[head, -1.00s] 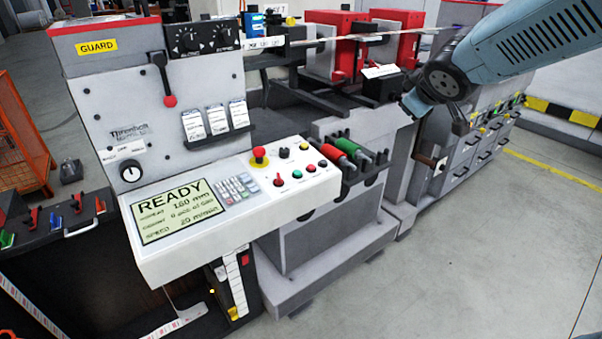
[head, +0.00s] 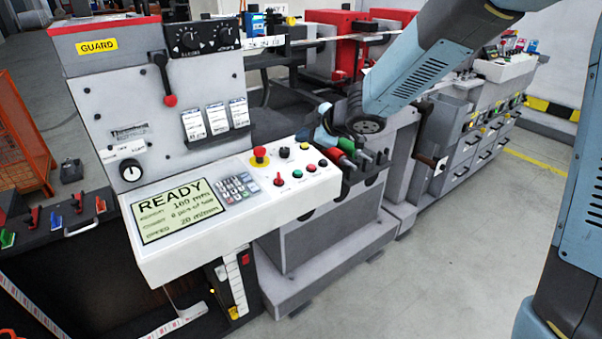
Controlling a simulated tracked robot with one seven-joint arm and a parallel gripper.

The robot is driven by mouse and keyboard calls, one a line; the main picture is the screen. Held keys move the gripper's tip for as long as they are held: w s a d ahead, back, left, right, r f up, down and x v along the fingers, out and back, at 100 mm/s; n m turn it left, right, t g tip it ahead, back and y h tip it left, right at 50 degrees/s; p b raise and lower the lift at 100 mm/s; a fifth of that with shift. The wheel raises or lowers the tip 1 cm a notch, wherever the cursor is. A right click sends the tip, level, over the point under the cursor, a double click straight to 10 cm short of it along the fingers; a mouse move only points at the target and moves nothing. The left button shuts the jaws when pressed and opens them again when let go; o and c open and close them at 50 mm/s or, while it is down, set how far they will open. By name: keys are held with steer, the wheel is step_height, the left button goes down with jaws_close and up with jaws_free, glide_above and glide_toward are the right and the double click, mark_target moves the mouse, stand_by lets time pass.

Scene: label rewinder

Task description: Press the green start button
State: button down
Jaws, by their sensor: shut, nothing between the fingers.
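A red mushroom stop button (head: 260,157), a keypad (head: 236,187) and a READY display (head: 180,207) share the panel. Red and green handles (head: 366,159) stand in a rack right of it. The guard box (head: 98,45) rises behind. Grey floor lies clear at right.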

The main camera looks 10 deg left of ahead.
glide_above(301, 177)
steer(key=shift+s+f, duration=0.1)
steer(key=shift+f, duration=4.25)
steer(key=shift+f, duration=0.8)
steer(key=shift+r, duration=0.85)
steer(key=shift+s+d+r, duration=0.1)
steer(key=shift+d+r, duration=0.1)
steer(key=shift+r, duration=1.05)
steer(key=shift+s+d+r, duration=0.1)
steer(key=shift+d+r, duration=0.05)
steer(key=shift+r, duration=1.1)
